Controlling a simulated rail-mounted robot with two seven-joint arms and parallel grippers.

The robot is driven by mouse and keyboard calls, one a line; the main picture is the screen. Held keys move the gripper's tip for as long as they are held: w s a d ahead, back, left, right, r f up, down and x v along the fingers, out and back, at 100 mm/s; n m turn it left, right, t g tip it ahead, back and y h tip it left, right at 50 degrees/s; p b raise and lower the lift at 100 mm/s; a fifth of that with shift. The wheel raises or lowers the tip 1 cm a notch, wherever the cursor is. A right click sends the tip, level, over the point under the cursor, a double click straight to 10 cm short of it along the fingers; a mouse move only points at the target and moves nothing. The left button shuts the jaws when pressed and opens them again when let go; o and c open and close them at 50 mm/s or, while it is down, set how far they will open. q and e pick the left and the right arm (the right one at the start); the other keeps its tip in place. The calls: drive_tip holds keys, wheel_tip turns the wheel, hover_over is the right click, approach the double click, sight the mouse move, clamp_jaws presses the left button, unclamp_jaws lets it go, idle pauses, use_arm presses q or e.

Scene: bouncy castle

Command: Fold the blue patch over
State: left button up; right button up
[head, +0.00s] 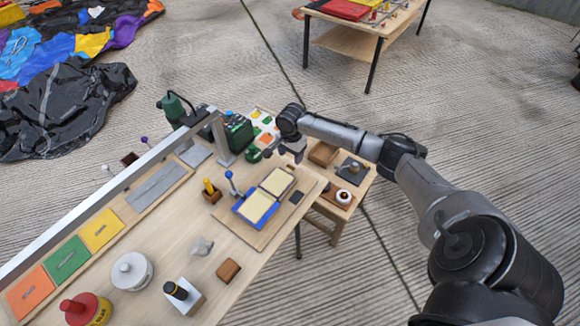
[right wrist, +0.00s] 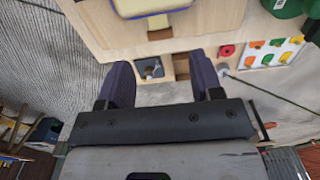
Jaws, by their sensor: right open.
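The blue patch (head: 257,207) lies on a wooden board on the workbench, a blue-edged piece with a cream face. A dark-edged cream panel (head: 277,181) adjoins it on its far right side, and both look flat. A blue-edged cream piece (right wrist: 150,6) is cut off at the top of the right wrist view. My right gripper (head: 298,157) is past the far end of the panel, apart from it, near the bench's far right edge. Its two dark fingers (right wrist: 162,80) are open in the right wrist view with nothing between them. My left gripper is not in view.
A metal rail (head: 110,190) runs along the bench's left side. A small side table (head: 340,190) with several items adjoins on the right. A grey lump (head: 201,246) and a brown block (head: 228,270) lie nearer.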

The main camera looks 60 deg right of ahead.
sight(280, 179)
drive_tip(key=shift+f+b, duration=0.7)
drive_tip(key=shift+f, duration=2.25)
drive_tip(key=shift+c, duration=0.4)
clamp_jaws()
